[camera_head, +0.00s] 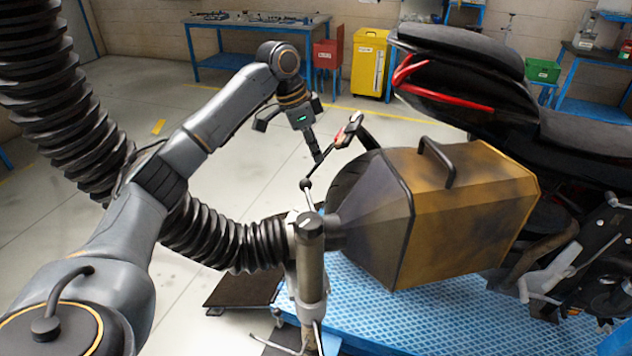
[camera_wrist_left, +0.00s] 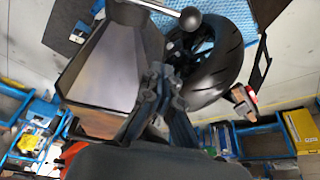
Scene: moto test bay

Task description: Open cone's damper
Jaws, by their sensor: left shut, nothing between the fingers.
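The cone (camera_head: 470,205) is a box-shaped hood, worn yellow with a dark tapering grey end, at the rear of the motorcycle. In the left wrist view the cone (camera_wrist_left: 112,62) shows its grey sloping face. The damper lever (camera_head: 306,185) is a thin rod with a dark ball knob at the pipe joint by the cone's narrow end. The ball knob (camera_wrist_left: 190,18) also shows at the top of the left wrist view. My left gripper (camera_head: 318,157) is shut and empty, pointing down above the lever, apparently apart from it. My right gripper is not in view.
A black ribbed hose (camera_head: 225,240) joins the cone through a grey upright stand (camera_head: 311,270). The motorcycle (camera_head: 480,60) stands on a blue platform (camera_head: 385,310). Blue workbenches (camera_head: 240,62) and a yellow cabinet (camera_head: 369,62) stand behind. Floor left of my gripper is open.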

